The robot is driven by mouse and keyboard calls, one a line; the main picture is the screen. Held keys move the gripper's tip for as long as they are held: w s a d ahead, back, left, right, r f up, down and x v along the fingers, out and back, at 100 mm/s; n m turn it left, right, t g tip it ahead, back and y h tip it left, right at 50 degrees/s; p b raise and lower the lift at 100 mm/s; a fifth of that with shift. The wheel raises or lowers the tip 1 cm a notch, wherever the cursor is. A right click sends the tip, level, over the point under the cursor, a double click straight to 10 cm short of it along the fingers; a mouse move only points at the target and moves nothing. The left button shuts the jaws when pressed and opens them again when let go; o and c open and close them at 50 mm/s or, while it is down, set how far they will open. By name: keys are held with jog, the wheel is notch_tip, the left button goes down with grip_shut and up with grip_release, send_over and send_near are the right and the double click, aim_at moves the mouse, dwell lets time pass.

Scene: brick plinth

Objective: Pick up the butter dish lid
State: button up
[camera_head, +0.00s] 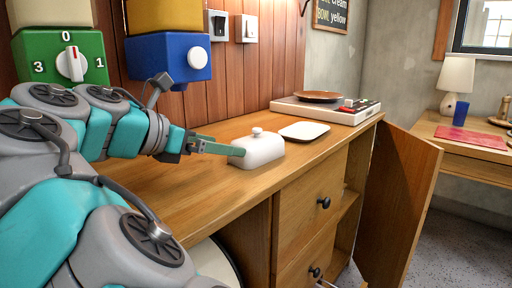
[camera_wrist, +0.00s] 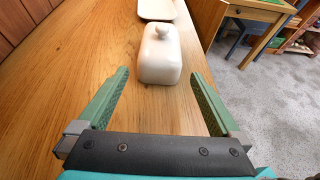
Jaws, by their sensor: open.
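The white butter dish lid (camera_head: 258,150) has a small round knob on top and stands on the wooden cabinet top. In the wrist view the lid (camera_wrist: 160,58) is straight ahead, just beyond and between the fingertips. My gripper (camera_head: 238,148) reaches in from the left at about the lid's height. It also shows in the wrist view (camera_wrist: 160,82), open and empty, one finger on each side. I cannot tell whether a finger touches the lid. A flat white dish (camera_head: 305,131) lies just behind the lid, apart from it; it shows in the wrist view too (camera_wrist: 157,9).
A white appliance (camera_head: 330,110) with a brown plate (camera_head: 318,96) on it is farther along the top. Green (camera_head: 60,58) and blue (camera_head: 168,60) dispensers stand at left. A cabinet door (camera_head: 397,205) hangs open at right. The wood nearer me is clear.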

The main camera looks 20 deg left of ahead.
aim_at(253, 138)
jog(key=w+d, duration=0.1)
jog(key=w, duration=0.1)
jog(key=w+d, duration=0.1)
jog(key=w, duration=0.1)
jog(key=w+d, duration=0.1)
jog(key=w, duration=0.1)
jog(key=b+x, duration=0.1)
jog(key=x, duration=0.3)
jog(key=shift+w+d+f, duration=0.15)
jog(key=shift+w+f, duration=0.05)
jog(key=shift+w, duration=0.15)
jog(key=c, duration=1.3)
jog(key=shift+r+p, duration=0.2)
jog(key=shift+p, duration=0.1)
